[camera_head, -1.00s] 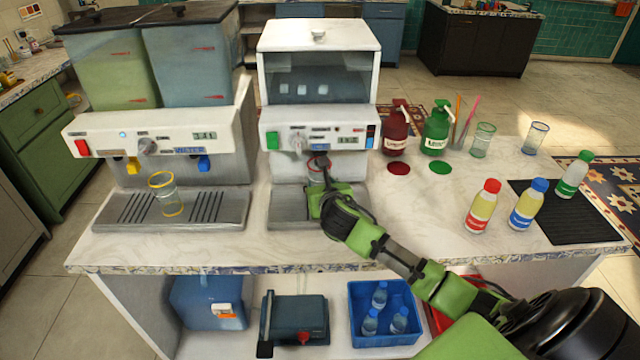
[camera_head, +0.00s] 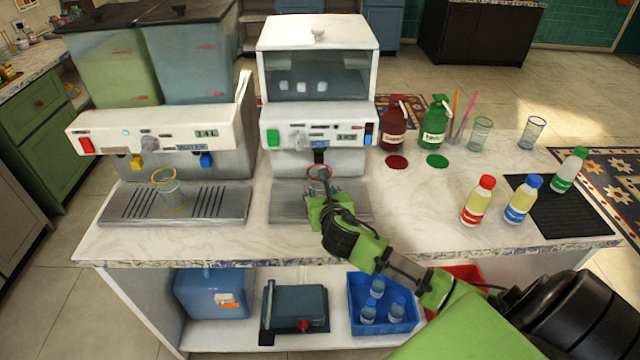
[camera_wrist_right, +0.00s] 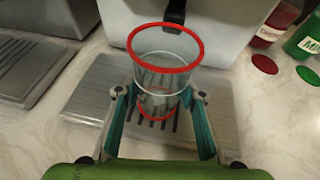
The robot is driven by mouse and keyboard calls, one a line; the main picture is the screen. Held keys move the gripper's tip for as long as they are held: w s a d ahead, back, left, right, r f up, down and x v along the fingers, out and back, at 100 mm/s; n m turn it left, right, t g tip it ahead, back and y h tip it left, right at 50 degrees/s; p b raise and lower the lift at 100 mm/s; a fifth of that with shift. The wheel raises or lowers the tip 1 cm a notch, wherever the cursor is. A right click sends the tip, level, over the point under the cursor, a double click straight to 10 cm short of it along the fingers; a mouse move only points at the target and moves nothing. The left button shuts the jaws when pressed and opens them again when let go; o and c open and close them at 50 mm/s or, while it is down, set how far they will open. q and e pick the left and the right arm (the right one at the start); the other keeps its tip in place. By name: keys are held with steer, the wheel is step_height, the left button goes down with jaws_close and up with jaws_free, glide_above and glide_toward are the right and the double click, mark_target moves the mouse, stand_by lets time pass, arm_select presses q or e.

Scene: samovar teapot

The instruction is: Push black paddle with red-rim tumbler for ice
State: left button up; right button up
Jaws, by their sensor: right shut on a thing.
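The red-rim tumbler (camera_head: 318,180) is clear and upright, above the drip tray (camera_head: 287,203) of the white ice machine (camera_head: 318,133). My right gripper (camera_head: 322,200) is shut on it, with a finger on each side in the right wrist view (camera_wrist_right: 157,110). The tumbler (camera_wrist_right: 165,70) looks empty there. The black paddle (camera_head: 319,156) hangs from the machine just behind the tumbler's rim; it also shows in the right wrist view (camera_wrist_right: 174,12). I cannot tell whether the rim touches it. My left gripper is not in view.
Left stands a drinks dispenser (camera_head: 160,135) with a yellow-rim tumbler (camera_head: 168,188) on its tray. Right are red (camera_head: 393,128) and green (camera_head: 434,125) pump bottles, glasses, and several capped bottles near a black mat (camera_head: 565,212). Bare counter lies between.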

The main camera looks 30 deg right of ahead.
stand_by(0.8)
steer(key=s+a+p, duration=0.1)
steer(key=s, duration=0.1)
steer(key=s+a+p, duration=0.2)
steer(key=s, duration=0.1)
steer(key=s+a+p, duration=0.1)
steer(key=s, duration=0.1)
steer(key=shift+s+a+p, duration=0.2)
steer(key=shift+a+p, duration=0.1)
steer(key=shift+s+a, duration=0.35)
steer(key=shift+s, duration=0.3)
steer(key=shift+w, duration=0.1)
steer(key=shift+a+r, duration=0.1)
steer(key=shift+a, duration=0.2)
steer(key=s+a+r+m+g+h+b, duration=0.2)
steer(key=s+a+r+m+g+h, duration=0.2)
steer(key=s+a+r, duration=0.7)
step_height(320, 180, up, 4)
steer(key=shift+s+a+r+m+h+b, duration=0.2)
steer(key=shift+a+m+h+b, duration=0.2)
steer(key=shift+a+m+h, duration=0.5)
